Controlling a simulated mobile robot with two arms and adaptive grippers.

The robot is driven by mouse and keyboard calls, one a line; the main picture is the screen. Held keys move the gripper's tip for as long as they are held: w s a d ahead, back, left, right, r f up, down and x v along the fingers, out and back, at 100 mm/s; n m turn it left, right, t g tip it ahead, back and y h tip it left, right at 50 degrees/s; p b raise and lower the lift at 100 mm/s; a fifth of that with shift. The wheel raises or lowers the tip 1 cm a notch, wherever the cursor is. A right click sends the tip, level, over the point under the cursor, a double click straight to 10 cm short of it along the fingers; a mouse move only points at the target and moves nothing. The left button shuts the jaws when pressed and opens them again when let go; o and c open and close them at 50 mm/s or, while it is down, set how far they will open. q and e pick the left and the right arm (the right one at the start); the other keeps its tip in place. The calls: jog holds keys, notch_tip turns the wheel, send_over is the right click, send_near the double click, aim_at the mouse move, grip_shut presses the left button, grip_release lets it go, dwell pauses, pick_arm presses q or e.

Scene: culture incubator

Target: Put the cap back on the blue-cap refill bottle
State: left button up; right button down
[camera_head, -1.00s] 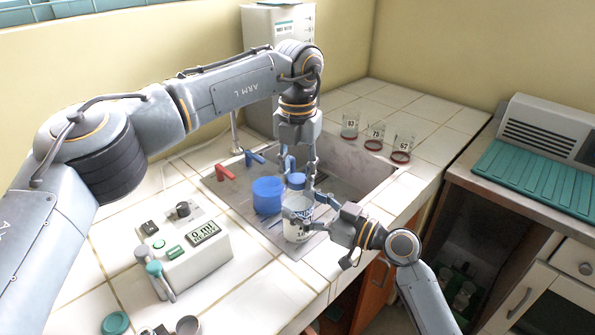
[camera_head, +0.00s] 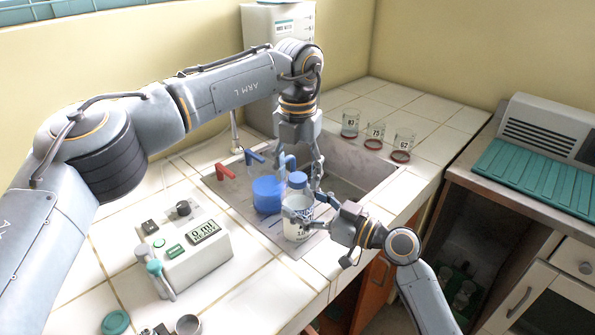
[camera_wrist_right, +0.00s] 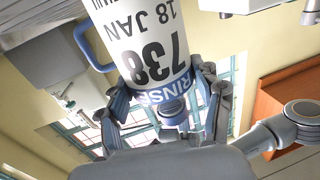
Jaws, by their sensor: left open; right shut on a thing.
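The refill bottle (camera_head: 298,228) is white with a printed label and stands upright at the sink's near edge. The blue cap (camera_head: 297,180) sits at the top of its neck; whether it is fully seated I cannot tell. My right gripper (camera_head: 308,208) is shut around the bottle's upper body. In the right wrist view the bottle (camera_wrist_right: 145,35) shows upside down, with label text and a blue band between the fingers. My left gripper (camera_head: 309,178) is open just above and beside the cap, its fingers partly overlapping the objects behind.
A blue jug (camera_head: 267,196) stands left of the bottle. Red (camera_head: 225,171) and blue (camera_head: 254,158) angled pieces stand behind it. A control box (camera_head: 185,250) is at the left. Several marked beakers, one here (camera_head: 350,126), stand beyond the sink (camera_head: 345,165).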

pick_arm(q)
notch_tip(320, 180, up, 12)
dwell(0.5)
pick_arm(e)
jog(key=shift+c, duration=0.8)
grip_release()
jog(key=shift+d, duration=0.1)
jog(key=v, duration=1.2)
